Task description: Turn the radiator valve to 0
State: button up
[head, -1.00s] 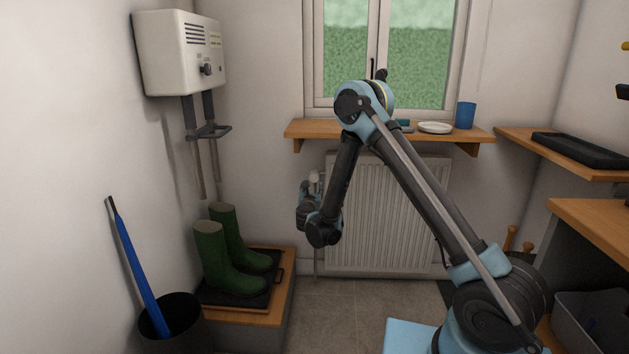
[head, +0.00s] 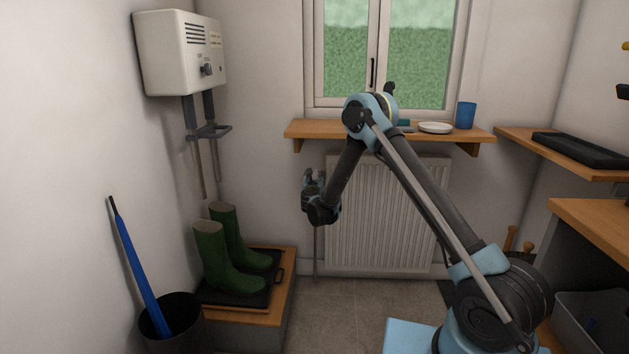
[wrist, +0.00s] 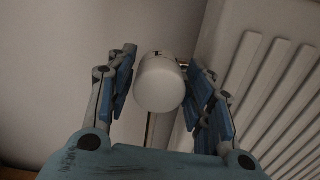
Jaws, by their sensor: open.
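The radiator valve (wrist: 159,84) is a white rounded knob in the wrist view, at the left side of the ribbed white radiator (head: 385,215). My gripper (wrist: 160,88) is open, with one blue-padded finger on each side of the knob. The knob shows between the fingers, with a gap visible on its left; whether the right finger touches it I cannot tell. In the head view my gripper (head: 313,178) is at the radiator's upper left edge and the valve is hidden by it. No number on the knob is readable.
A wooden shelf (head: 300,130) with a white plate (head: 435,127) and a blue cup (head: 466,115) runs above the radiator. Green boots (head: 222,265) stand on a tray at the lower left. A white heater box (head: 170,55) hangs on the left wall. Some floor (head: 345,315) is clear.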

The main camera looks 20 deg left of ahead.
jog(key=c, duration=0.8)
